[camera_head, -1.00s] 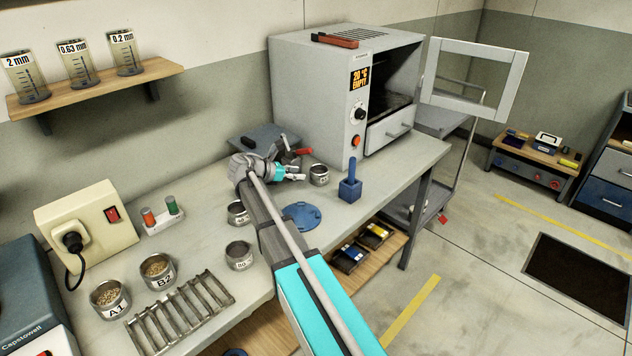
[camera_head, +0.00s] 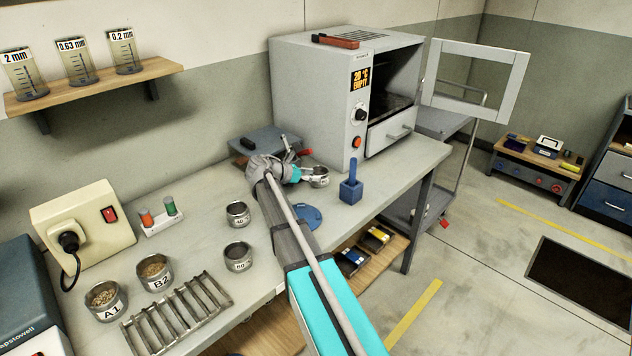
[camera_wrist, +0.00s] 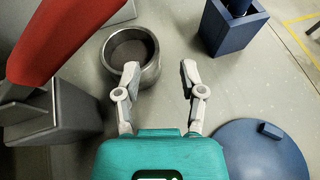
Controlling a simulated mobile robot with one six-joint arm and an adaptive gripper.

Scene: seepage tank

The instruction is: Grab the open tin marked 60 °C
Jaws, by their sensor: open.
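Three small open metal tins stand apart from the filled ones on the grey bench. One tin (camera_head: 318,178) is right beside my gripper (camera_head: 304,174), its label too small to read. The other two, a middle tin (camera_head: 238,214) and a front tin (camera_head: 238,257), carry labels I cannot read surely. In the wrist view an open, dark-bottomed tin (camera_wrist: 131,58) stands upright, left of centre. My gripper (camera_wrist: 160,74) is open and empty between its fingers. The left fingertip overlaps the tin's near right edge; I cannot tell whether they touch.
A blue holder (camera_head: 351,189) and a blue round lid (camera_head: 306,217) stand close by. A red-handled tool (camera_wrist: 62,35) is left of the tin in the wrist view. The oven (camera_head: 320,100) stands open behind. Filled tins A1 (camera_head: 106,301) and B2 (camera_head: 155,273) stand by a rack.

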